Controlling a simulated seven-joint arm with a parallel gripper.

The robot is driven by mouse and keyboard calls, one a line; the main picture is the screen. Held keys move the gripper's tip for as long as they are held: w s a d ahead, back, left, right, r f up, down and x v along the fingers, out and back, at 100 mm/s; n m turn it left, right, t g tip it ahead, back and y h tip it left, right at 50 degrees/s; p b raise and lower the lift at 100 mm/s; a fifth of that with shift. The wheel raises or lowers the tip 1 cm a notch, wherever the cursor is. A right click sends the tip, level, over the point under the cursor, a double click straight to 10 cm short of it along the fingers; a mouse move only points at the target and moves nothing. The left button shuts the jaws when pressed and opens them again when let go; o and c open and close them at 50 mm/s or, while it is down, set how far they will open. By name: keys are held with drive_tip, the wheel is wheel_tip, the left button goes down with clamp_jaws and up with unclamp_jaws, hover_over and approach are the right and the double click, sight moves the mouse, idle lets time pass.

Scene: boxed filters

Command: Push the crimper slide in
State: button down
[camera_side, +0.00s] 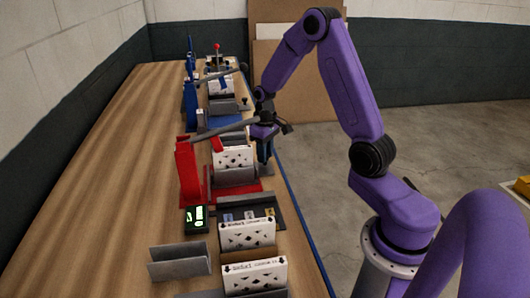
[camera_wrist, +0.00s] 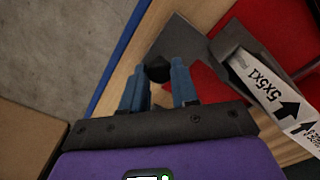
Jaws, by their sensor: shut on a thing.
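My gripper (camera_side: 264,156) is beside the right edge of the red station, fingers pointing down. In the wrist view its two blue fingers (camera_wrist: 158,72) are shut on a black round knob (camera_wrist: 157,69). A grey flat plate (camera_wrist: 182,40) lies just beyond the knob, next to the red base; whether the two join is hidden. The red crimper station has an upright red post (camera_side: 188,172), a long grey lever (camera_side: 222,128) and a red base (camera_side: 248,187). A white printed box stands in its grey holder (camera_side: 236,176); the box also shows in the wrist view (camera_wrist: 268,88).
A blue station (camera_side: 189,103) with its own lever stands behind. A small green-lit display (camera_side: 196,214) sits in front of the red post. More white boxes (camera_side: 254,275) and an empty grey holder (camera_side: 180,262) are nearer. The table's left side is clear; its right edge is close.

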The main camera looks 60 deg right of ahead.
sight(268, 173)
drive_tip(key=shift+s+a, duration=1.75)
drive_tip(key=shift+a, duration=0.05)
drive_tip(key=c, duration=0.9)
unclamp_jaws()
drive_tip(key=shift+s+a, duration=0.1)
drive_tip(key=shift+o, duration=0.2)
